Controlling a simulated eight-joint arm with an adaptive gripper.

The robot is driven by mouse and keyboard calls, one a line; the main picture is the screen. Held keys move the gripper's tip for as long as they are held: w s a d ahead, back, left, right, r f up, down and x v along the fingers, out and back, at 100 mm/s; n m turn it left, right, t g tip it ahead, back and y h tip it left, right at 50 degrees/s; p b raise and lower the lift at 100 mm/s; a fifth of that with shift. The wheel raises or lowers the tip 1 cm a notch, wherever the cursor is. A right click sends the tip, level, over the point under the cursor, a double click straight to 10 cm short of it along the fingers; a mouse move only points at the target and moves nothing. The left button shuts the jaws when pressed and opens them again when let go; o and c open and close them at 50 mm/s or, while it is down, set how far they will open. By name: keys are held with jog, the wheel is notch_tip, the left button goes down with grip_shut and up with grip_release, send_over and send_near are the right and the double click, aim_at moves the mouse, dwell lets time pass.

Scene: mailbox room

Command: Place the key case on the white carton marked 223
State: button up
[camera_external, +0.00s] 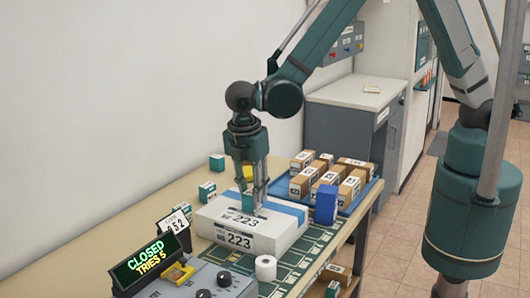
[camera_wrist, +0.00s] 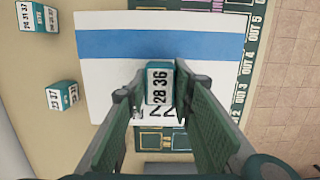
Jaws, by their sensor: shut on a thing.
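The key case appears to be the small teal box with a white label reading 28 36 (camera_wrist: 160,82) between my fingers. My gripper (camera_external: 254,204) points down over the white carton marked 223 (camera_external: 285,236) and is shut on this case. In the external view the case (camera_external: 247,203) is partly hidden by the fingers and sits at or just above the carton's top; I cannot tell if it touches. The carton, with a blue stripe, also fills the middle of the wrist view (camera_wrist: 105,75). The case and fingers partly cover its top number.
Similar teal boxes stand left of the carton (camera_external: 207,191) and farther back (camera_external: 217,162). A blue box (camera_external: 325,204) stands close on the right, before a blue tray (camera_external: 371,188) of brown boxes. A display reading CLOSED TRIES 5 (camera_external: 147,262) and a white roll (camera_external: 265,268) are in front.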

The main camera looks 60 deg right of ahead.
aim_at(248, 194)
jog(key=o, duration=0.9)
jog(key=r, duration=0.4)
jog(key=a+r, duration=0.1)
jog(key=r, duration=0.7)
jog(key=shift+a, duration=0.4)
